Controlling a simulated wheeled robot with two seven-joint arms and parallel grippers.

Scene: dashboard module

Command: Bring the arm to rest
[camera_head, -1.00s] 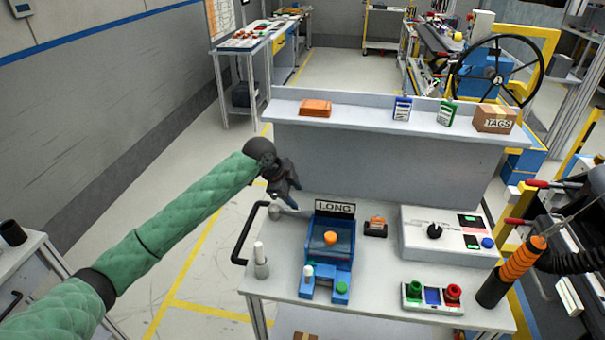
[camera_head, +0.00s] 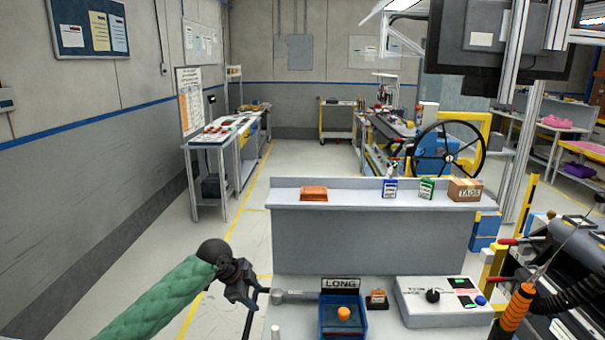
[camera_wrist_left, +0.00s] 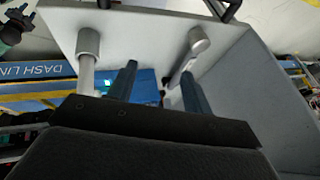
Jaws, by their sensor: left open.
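My left arm, in a green quilted sleeve, comes in from the lower left in the head view. Its dark left gripper (camera_head: 243,287) hangs at the left edge of the white workbench (camera_head: 300,318), beside the black bench handle. In the left wrist view the two fingers of the gripper (camera_wrist_left: 158,88) stand apart with nothing held between them. A blue tray (camera_head: 335,318) holding an orange knob (camera_head: 343,313) sits on the bench under a "LONG" sign (camera_head: 341,284). My right gripper does not show.
A grey control box (camera_head: 445,308) with a black knob stands at the right of the bench. A raised shelf (camera_head: 350,188) behind carries an orange block (camera_head: 314,193), two small cards and a "TAGS" box (camera_head: 465,190). An orange-and-black handle (camera_head: 516,308) rises at the right. Floor left of the bench is clear.

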